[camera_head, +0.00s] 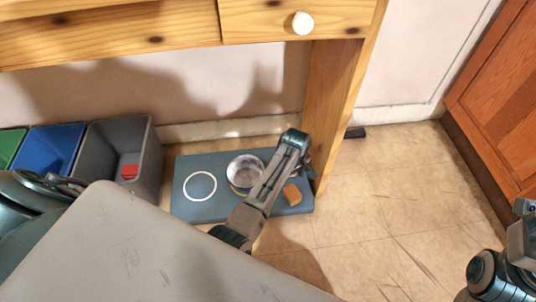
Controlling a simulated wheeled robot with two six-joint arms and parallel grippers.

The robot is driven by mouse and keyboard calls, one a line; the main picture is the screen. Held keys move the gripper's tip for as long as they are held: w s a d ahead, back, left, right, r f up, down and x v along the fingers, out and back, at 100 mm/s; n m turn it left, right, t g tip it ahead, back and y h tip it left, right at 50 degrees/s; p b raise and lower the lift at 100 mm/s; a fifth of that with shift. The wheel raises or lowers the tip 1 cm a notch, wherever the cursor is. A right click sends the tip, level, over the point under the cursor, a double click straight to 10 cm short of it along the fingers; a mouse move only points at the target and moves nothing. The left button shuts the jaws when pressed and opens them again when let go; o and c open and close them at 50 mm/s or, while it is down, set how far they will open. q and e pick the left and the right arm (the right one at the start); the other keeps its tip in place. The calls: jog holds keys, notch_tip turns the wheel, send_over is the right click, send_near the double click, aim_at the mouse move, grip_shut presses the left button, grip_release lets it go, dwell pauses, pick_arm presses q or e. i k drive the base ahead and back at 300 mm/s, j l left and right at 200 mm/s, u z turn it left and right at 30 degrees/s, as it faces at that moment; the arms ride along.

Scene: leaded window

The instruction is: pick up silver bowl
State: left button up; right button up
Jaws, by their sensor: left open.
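The silver bowl (238,167) stands upright on a blue-grey board (183,206) on the floor, under the wooden desk. My left arm crosses above the board and covers the bowl's right side. My left gripper (300,150) is at the far end of this arm, to the right of the bowl and apart from it. It is open; its fingertips are hard to make out and I see nothing held.
A white ring (200,187) marks the board left of the bowl. An orange-brown block (292,194) lies at its right. Green (10,146), blue (52,148) and grey (107,150) bins stand left; a red block (129,171) shows in the grey one. A desk leg (332,105) rises behind.

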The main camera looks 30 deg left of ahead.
aim_at(243, 172)
jog(key=u, duration=1.05)
